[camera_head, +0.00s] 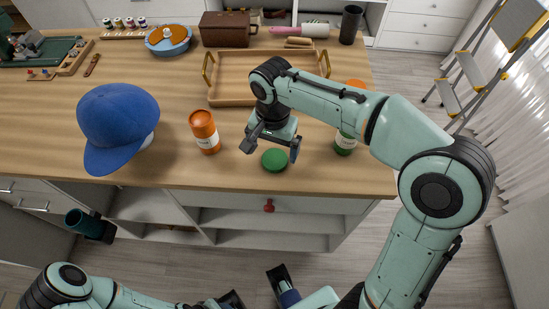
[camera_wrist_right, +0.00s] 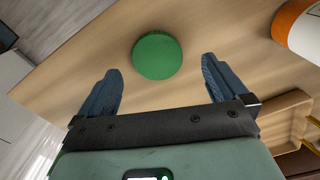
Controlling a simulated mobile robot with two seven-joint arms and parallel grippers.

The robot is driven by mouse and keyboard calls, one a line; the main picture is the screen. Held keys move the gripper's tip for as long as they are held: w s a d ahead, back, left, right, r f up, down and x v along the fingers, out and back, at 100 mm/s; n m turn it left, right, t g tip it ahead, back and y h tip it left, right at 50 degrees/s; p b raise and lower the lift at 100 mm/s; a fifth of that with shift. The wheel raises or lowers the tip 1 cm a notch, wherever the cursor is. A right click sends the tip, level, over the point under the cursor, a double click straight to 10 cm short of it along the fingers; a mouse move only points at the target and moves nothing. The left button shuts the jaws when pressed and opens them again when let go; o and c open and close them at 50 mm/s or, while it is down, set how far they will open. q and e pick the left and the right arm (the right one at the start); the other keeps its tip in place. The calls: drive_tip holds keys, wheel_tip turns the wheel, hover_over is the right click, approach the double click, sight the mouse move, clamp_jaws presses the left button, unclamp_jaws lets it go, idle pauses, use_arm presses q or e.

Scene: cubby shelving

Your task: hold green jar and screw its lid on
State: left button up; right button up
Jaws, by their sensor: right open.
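The green lid (camera_head: 275,159) lies flat on the wooden counter near its front edge. It also shows in the right wrist view (camera_wrist_right: 157,56), ahead of and between the finger lines. My right gripper (camera_head: 271,147) is open and empty, just behind and above the lid. Its two fingers (camera_wrist_right: 159,88) are spread apart in the wrist view. The green jar (camera_head: 346,142) stands to the right of the lid, with a white label; my right arm hides its upper part. My left arm is low at the bottom of the head view, with its gripper partly cut off and unclear.
An orange jar (camera_head: 205,132) stands left of the lid and shows in the wrist view (camera_wrist_right: 301,28). A blue cap (camera_head: 117,122) lies farther left. A wooden tray (camera_head: 232,101) is behind. Another orange top (camera_head: 355,84) shows behind my right arm.

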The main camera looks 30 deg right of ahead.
sight(275, 159)
wheel_tip(275, 159, down, 4)
drive_tip(key=shift+s+d+r+b, duration=0.15)
drive_tip(key=shift+b, duration=0.15)
drive_tip(key=c, duration=1.1)
